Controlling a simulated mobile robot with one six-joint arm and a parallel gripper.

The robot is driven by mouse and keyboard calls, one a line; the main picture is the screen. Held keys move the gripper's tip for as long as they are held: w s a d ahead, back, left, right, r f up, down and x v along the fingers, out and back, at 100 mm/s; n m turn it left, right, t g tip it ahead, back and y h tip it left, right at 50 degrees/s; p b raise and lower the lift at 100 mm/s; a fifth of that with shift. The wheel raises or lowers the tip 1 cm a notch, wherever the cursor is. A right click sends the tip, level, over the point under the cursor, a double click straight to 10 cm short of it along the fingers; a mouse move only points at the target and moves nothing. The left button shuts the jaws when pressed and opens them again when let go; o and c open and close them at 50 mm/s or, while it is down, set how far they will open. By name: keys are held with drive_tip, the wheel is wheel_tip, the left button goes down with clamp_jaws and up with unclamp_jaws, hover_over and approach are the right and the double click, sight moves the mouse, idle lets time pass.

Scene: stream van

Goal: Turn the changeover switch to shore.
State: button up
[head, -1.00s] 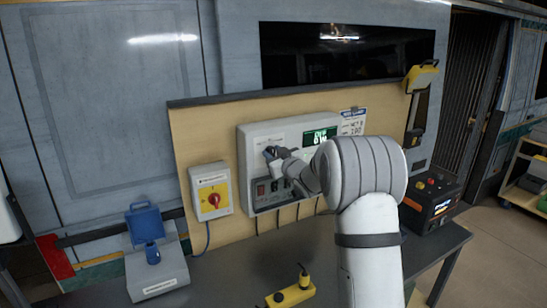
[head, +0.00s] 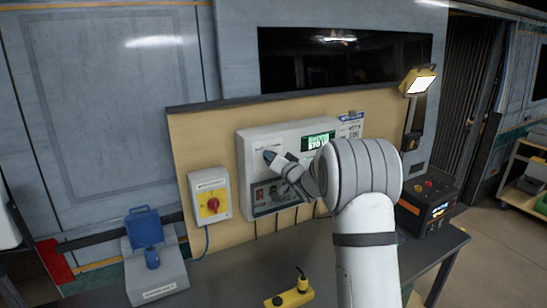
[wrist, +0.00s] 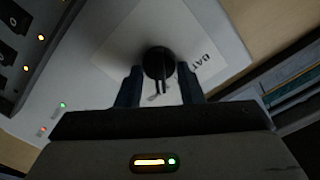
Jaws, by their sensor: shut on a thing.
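The changeover switch is a round black knob with a narrow grip (wrist: 158,64), seen between my fingers in the wrist view. It sits on a pale label, partly hidden, with letters like "BAT" at its right. The label is on the white control panel (head: 290,130). My gripper (wrist: 161,88) is shut on the switch, one dark blue finger on each side. In the head view my gripper (head: 272,158) touches the panel's left part and hides the knob. I cannot read which position the switch points to. The green display (head: 318,141) is lit with small text.
A grey box with a red rotary switch on yellow (head: 212,205) hangs left of the panel. A blue device (head: 146,224) stands on the bench at left. A yellow socket block (head: 290,293) lies in front, a black power unit (head: 428,203) at right. The work lamp (head: 417,82) glows.

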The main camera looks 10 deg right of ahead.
drive_tip(key=shift+m, duration=0.7)
drive_tip(key=o, duration=1)
drive_tip(key=shift+c, duration=0.2)
drive_tip(key=b+v, duration=0.2)
drive_tip(key=v, duration=0.6)
